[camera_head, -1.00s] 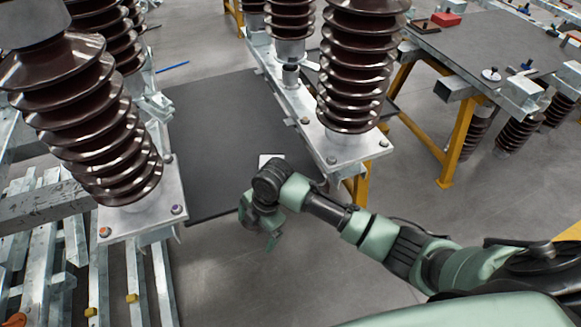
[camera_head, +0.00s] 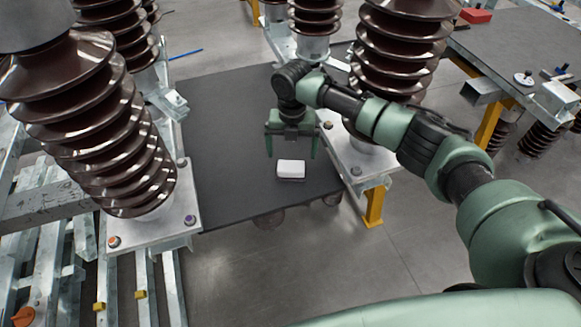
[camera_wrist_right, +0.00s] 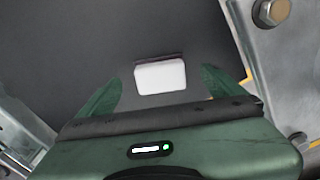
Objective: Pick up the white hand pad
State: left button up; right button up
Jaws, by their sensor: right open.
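The white hand pad (camera_head: 291,167) is a small white block with a dark edge, lying on the dark mat-like table surface near its front edge. My right gripper (camera_head: 291,153) is open and empty, above and just behind the pad in the head view, fingers pointing down. In the right wrist view the pad (camera_wrist_right: 160,76) shows ahead of and between the two green fingers (camera_wrist_right: 160,90), with nothing held. My left gripper is not in view.
Ribbed brown insulators stand on metal frames to the left (camera_head: 90,120) and right (camera_head: 395,60) of the dark table (camera_head: 225,120). The right frame's plate (camera_head: 350,150) is close beside my right gripper. The table left of the pad is clear.

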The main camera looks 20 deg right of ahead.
aim_at(291, 162)
jog(key=f, duration=0.2)
jog(key=f+p, duration=0.1)
jog(key=f, duration=0.2)
jog(key=shift+s+a, duration=0.1)
jog(key=shift+s, duration=0.1)
jog(key=shift+f, duration=0.25)
jog(key=shift+c, duration=0.6)
jog(key=c, duration=1.4)
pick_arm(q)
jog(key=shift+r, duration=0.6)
pick_arm(e)
jog(key=shift+o, duration=0.2)
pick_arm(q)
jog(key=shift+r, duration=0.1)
pick_arm(e)
jog(key=shift+r, duration=0.15)
pick_arm(q)
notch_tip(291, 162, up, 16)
jog(key=p, duration=1.6)
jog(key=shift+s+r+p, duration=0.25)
jog(key=shift+p, duration=0.15)
pick_arm(e)
notch_tip(291, 162, up, 20)
